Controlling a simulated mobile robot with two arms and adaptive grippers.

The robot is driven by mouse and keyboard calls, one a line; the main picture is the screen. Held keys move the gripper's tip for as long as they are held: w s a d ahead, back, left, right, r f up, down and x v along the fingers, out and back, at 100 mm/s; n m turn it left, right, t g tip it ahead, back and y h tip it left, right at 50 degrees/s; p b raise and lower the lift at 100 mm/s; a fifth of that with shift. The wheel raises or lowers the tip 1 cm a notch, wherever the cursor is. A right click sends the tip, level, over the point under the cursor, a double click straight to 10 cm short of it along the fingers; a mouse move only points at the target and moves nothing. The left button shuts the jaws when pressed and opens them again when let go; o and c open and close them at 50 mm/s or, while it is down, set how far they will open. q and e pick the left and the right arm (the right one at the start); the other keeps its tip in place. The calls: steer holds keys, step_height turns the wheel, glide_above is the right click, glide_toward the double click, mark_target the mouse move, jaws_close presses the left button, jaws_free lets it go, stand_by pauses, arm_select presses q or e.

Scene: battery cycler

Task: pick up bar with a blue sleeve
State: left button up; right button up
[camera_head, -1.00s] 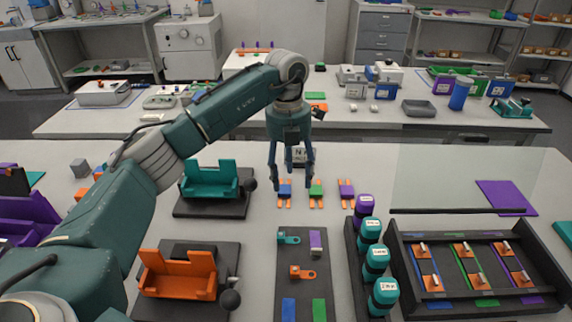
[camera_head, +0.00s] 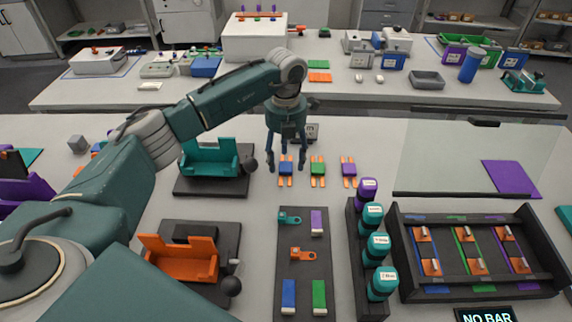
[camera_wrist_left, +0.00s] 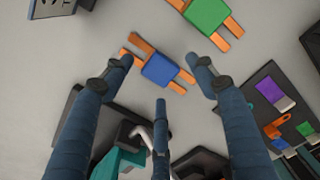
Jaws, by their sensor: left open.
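The bar with a blue sleeve (camera_head: 286,169) lies flat on the table, its copper-orange prongs sticking out at both ends. It is first in a row, left of a green-sleeved bar (camera_head: 318,169) and a purple-sleeved bar (camera_head: 349,169). My left gripper (camera_head: 287,171) is open and empty, pointing down over the blue-sleeved bar. In the left wrist view, the blue sleeve (camera_wrist_left: 160,70) shows between the spread fingertips, slightly ahead of them. I cannot tell the exact height of the fingertips above the table. My right gripper is not in view.
A teal fixture (camera_head: 210,160) stands left of the gripper, an orange one (camera_head: 180,258) nearer. A dark tray (camera_head: 303,240) holds small parts. Teal-capped bottles (camera_head: 376,249) and a compartment rack (camera_head: 400,265) stand right. A clear panel (camera_head: 470,150) stands behind the rack.

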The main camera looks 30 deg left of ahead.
arm_select(q)
steer(key=shift+f, duration=1)
jaws_close()
